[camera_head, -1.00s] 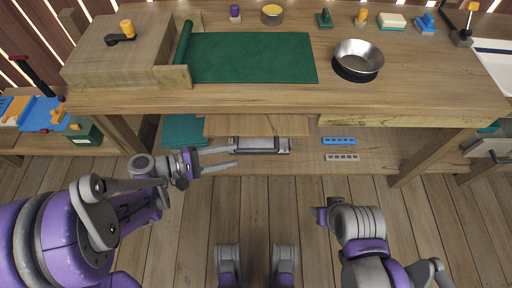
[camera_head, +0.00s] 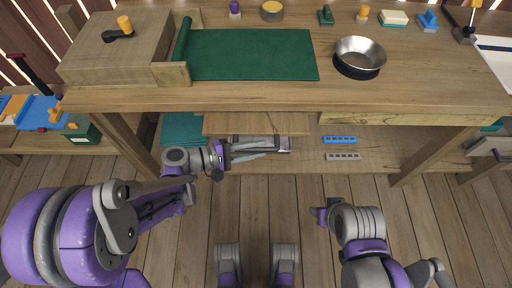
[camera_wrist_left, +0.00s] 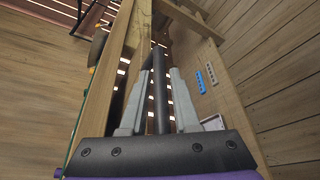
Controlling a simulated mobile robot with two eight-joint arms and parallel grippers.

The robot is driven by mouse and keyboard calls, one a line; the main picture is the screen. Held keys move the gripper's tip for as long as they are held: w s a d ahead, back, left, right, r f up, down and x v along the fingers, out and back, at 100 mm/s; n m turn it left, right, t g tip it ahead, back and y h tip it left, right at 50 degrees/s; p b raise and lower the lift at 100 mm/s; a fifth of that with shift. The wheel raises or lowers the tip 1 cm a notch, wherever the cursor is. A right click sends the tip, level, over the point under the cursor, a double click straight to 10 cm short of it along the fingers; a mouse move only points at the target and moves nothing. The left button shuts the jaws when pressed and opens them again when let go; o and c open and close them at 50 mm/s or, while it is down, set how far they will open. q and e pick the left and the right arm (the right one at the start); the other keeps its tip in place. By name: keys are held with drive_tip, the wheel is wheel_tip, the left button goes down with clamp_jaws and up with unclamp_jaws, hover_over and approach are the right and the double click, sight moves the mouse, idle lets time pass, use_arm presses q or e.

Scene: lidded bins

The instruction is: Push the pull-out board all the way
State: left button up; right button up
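The pull-out board (camera_head: 255,124) is a flat wooden panel sticking out from under the front edge of the workbench (camera_head: 290,98), left of centre in the head view. My left gripper (camera_head: 276,145) is just in front of and below the board's front edge in that view, pointing right. I cannot tell whether it touches the board. In the left wrist view its two grey fingers (camera_wrist_left: 159,72) are apart, with a dark rod showing between them. My right gripper (camera_head: 322,214) is low in front of the bench, away from the board, and its fingers are not clear.
On the lower shelf are a blue strip (camera_head: 340,140), a grey strip (camera_head: 342,156) and a grey block (camera_head: 284,144) partly behind my left gripper. A metal bowl (camera_head: 360,57) and a green mat (camera_head: 252,56) are on the benchtop. Open floor lies in front.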

use_arm(q)
clamp_jaws()
drive_tip(key=s, duration=1.4)
drive_tip(key=shift+b, duration=0.4)
drive_tip(key=shift+s, duration=0.1)
drive_tip(key=shift+o, duration=2.1)
unclamp_jaws()
